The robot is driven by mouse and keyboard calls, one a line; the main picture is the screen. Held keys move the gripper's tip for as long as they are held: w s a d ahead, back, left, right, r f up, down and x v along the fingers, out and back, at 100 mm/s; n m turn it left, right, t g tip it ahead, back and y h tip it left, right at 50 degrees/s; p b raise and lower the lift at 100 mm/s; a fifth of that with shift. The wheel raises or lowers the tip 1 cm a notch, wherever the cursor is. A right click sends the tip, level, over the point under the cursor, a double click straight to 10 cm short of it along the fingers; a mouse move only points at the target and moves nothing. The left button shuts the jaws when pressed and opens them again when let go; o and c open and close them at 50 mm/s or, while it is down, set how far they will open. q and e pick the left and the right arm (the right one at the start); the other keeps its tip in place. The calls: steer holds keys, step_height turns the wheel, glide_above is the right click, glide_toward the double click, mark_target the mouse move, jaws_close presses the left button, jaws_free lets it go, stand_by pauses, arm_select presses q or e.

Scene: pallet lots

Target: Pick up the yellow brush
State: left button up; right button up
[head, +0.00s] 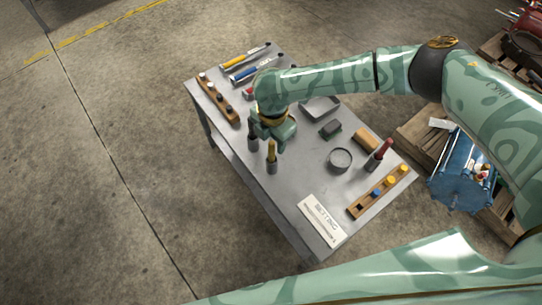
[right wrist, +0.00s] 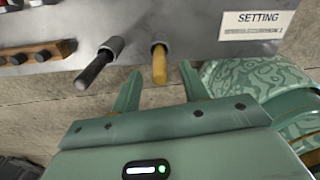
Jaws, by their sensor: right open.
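The yellow brush (head: 271,151) appears to be the yellow handle standing upright in a small grey cup (head: 272,167) near the table's front left edge. Its bristle end is hidden in the cup. In the right wrist view the yellow handle (right wrist: 160,66) shows just beyond the gap between my fingers. My right gripper (head: 271,131) is open and empty, close to the handle. In the right wrist view, my right gripper (right wrist: 161,72) has one finger on each side of the handle's line, apart from it. My left gripper is not in view.
A black handle in a cup (head: 252,141) stands close left of the yellow one. A red handle (head: 385,147) stands at the right. A yellow tool (head: 233,62) and blue tool (head: 243,74) lie at the back. A "SETTING" card (head: 322,219) lies at the front.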

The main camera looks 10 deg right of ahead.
mark_target(272, 149)
step_height(272, 149, down, 5)
steer(key=b, duration=0.3)
steer(key=shift+a+f, duration=0.15)
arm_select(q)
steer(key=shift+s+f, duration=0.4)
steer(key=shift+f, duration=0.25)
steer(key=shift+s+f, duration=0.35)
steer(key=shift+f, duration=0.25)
arm_select(e)
jaws_close()
steer(key=shift+r, duration=0.2)
